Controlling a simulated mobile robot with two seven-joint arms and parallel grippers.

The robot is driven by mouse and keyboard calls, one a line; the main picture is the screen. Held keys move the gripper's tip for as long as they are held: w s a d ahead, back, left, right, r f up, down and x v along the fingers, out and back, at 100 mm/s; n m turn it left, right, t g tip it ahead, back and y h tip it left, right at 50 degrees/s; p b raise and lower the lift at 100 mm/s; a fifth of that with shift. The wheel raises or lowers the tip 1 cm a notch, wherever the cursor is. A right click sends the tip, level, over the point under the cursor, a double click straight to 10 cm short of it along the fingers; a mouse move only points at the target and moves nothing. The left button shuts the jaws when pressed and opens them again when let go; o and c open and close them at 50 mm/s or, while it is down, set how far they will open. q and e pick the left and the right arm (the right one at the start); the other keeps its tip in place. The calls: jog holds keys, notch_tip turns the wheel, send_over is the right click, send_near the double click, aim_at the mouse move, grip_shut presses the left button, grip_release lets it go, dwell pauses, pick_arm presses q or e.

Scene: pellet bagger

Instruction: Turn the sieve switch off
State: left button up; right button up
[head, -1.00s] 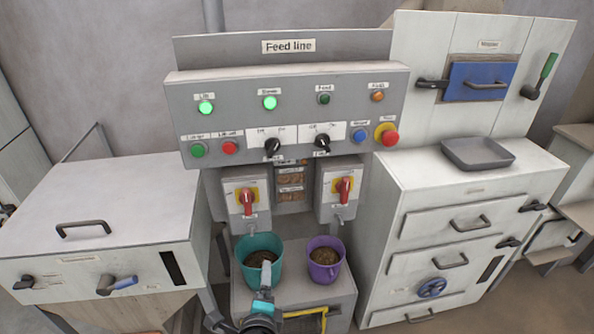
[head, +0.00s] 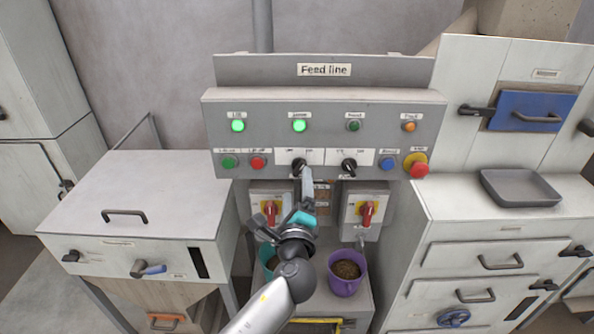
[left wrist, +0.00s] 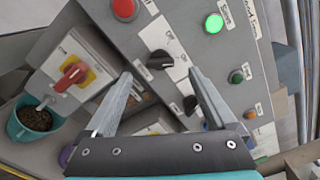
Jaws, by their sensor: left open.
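The sieve switch (head: 299,165) is a black rotary knob on a white plate, on the grey Feed line panel (head: 440,126). The green lamp (head: 299,126) above it is lit. I cannot tell for sure which way the knob points. My left gripper (head: 306,185) is raised just in front of and below the knob and partly covers its lower edge. In the left wrist view the open, empty fingers (left wrist: 160,75) point at the panel, with the sieve knob (left wrist: 158,60) beyond and between their tips. No contact shows. My right gripper is not in view.
A second black knob (head: 349,165) is close to the right. A red button (head: 258,163) is to the left. Red-handled switches (head: 270,210) (head: 367,211) hang below the panel. A purple bucket (head: 346,286) stands below; a teal bucket (head: 268,258) is partly hidden by my arm.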

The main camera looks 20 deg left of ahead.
aim_at(297, 170)
pick_arm(q)
jog(key=shift+x, duration=3.2)
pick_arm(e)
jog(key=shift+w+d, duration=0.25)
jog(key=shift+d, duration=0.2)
pick_arm(q)
jog(key=c, duration=1.4)
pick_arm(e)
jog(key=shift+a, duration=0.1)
